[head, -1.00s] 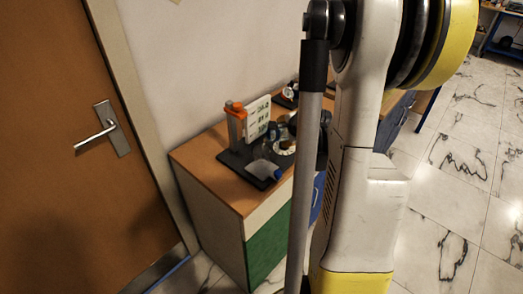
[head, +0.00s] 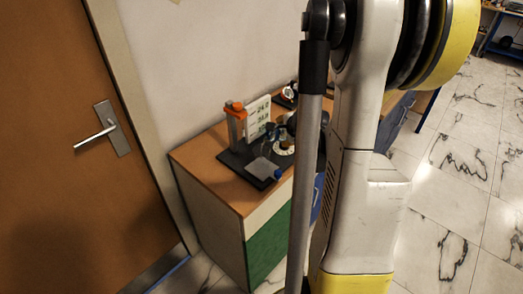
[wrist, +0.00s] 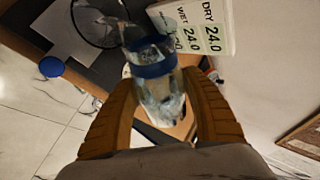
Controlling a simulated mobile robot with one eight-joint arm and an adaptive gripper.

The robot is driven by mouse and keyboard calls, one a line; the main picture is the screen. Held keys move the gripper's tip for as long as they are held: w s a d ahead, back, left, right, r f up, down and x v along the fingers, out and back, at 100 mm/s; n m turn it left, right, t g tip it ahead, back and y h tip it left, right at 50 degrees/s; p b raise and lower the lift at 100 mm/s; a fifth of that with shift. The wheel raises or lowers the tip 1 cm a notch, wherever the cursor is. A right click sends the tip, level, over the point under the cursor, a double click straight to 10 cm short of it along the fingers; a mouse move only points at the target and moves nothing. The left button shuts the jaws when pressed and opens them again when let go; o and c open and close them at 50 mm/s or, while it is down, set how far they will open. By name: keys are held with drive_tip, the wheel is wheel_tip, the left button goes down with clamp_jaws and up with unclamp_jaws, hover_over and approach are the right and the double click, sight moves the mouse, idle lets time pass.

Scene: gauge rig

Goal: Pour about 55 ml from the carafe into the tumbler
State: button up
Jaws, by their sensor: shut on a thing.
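My gripper (wrist: 160,105) is shut on the carafe, its two brown fingers on either side of the body in the wrist view. The carafe (wrist: 160,90) is clear with a blue band near its far end. That end lies close to a clear round glass (wrist: 97,22), apparently the tumbler, at the top left. I cannot tell whether liquid is flowing or how full either vessel is. In the head view these glass things are small and partly lost among the clutter, and my arm hides much of the right side.
A white board (wrist: 200,25) reads DRY 24.0 and WET 24.0; it also shows in the head view (head: 258,115). An orange-topped post (head: 236,125) stands beside it. A blue round cap (wrist: 50,67) lies near the dark mat's edge. The wooden cabinet top (head: 205,152) is bare at front left.

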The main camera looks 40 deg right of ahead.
sight(284, 138)
drive_tip(key=shift+r, duration=0.1)
drive_tip(key=shift+s+d+f, duration=0.1)
drive_tip(key=shift+d+f, duration=0.1)
drive_tip(key=shift+d, duration=0.05)
drive_tip(key=f+y+b, duration=0.1)
drive_tip(key=f+m+y+b, duration=0.1)
drive_tip(key=f+y, duration=0.1)
drive_tip(key=shift+d+m, duration=0.2)
drive_tip(key=shift+m, duration=0.1)
drive_tip(key=shift+a+f+t+y+b, duration=0.1)
drive_tip(key=shift+a+t+y+b, duration=0.2)
drive_tip(key=shift+y+b, duration=0.1)
drive_tip(key=shift+r+m, duration=0.2)
drive_tip(key=shift+m, duration=0.1)
drive_tip(key=shift+y, duration=0.3)
idle(0.7)
